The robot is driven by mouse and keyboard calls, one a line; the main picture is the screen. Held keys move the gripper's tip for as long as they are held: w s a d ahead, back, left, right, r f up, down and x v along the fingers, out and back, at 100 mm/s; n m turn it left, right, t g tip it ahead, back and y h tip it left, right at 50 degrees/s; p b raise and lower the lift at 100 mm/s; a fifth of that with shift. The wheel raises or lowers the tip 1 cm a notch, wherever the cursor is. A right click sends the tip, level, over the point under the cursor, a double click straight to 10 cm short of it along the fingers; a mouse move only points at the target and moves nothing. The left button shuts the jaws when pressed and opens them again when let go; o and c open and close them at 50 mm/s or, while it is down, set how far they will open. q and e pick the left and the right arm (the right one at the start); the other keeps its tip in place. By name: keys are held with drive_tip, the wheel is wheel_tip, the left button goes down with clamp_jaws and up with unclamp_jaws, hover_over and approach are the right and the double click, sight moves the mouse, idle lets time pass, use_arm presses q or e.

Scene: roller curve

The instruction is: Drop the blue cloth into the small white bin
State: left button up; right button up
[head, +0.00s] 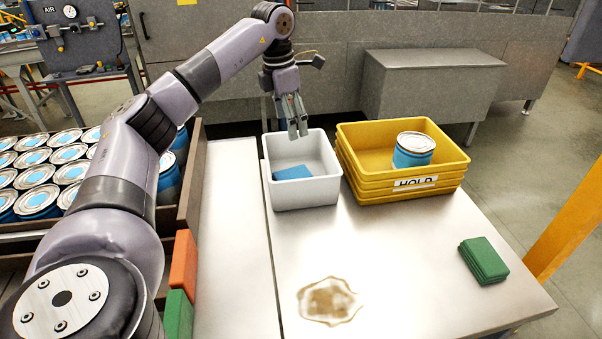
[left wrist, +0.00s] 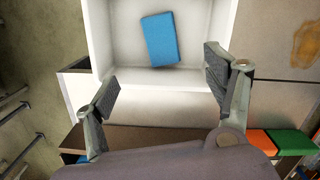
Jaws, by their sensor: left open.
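The blue cloth (head: 292,172) lies flat on the floor of the small white bin (head: 305,192), toward its left side in the head view. The cloth also shows as a blue rectangle (left wrist: 160,39) inside the white bin (left wrist: 98,45) in the left wrist view. My left gripper (head: 297,130) hangs above the far edge of the bin, pointing down. In the left wrist view its fingers (left wrist: 160,88) are spread apart with nothing between them. The cloth is clear of both fingers. My right gripper is not in view.
A stack of yellow bins (head: 360,170) labelled HOLD, with a blue can (head: 413,150) in it, stands right of the white bin. A brown stain (head: 328,301) and green cloths (head: 484,261) are on the metal table (head: 400,250). A crate of several cans (head: 190,205) is at left.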

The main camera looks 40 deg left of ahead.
use_arm(q)
drive_tip(key=shift+s+a+r, duration=0.1)
drive_tip(key=shift+r, duration=1)
drive_tip(key=shift+s+r, duration=0.1)
drive_tip(key=shift+r, duration=0.95)
